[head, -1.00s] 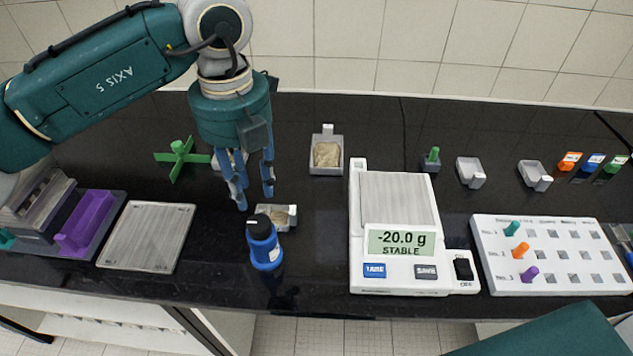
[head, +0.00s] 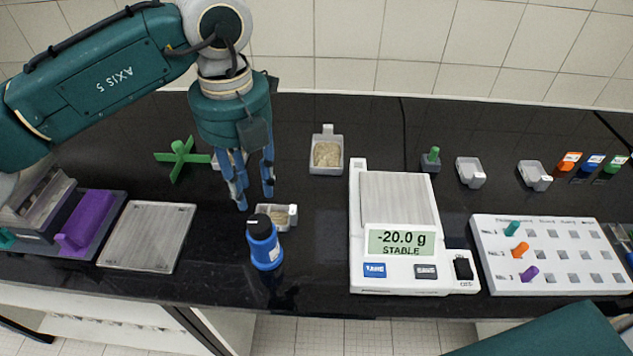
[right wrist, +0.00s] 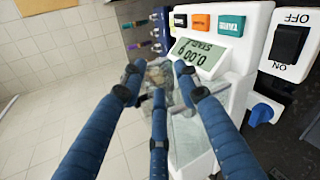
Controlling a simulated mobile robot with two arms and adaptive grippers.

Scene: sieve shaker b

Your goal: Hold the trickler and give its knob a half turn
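What looks like the trickler is a blue cylinder with a black knob on top (head: 264,243), standing near the front edge of the bench in the head view. My left gripper (head: 254,203) hangs fingers down behind and a little left of it. Its blue fingers are spread and empty, and they do not touch the trickler. My right gripper (right wrist: 160,88) shows only in the right wrist view. Its three blue fingers are spread apart in front of a balance (right wrist: 228,65), with nothing clearly held between them.
A small dish of grains (head: 292,216) sits close behind the trickler. A balance (head: 356,250) reading -20.0 g stands to the right. A flat metal plate (head: 147,237) and a purple tray (head: 90,220) lie left. A green cross-shaped stand (head: 180,158) is at the back.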

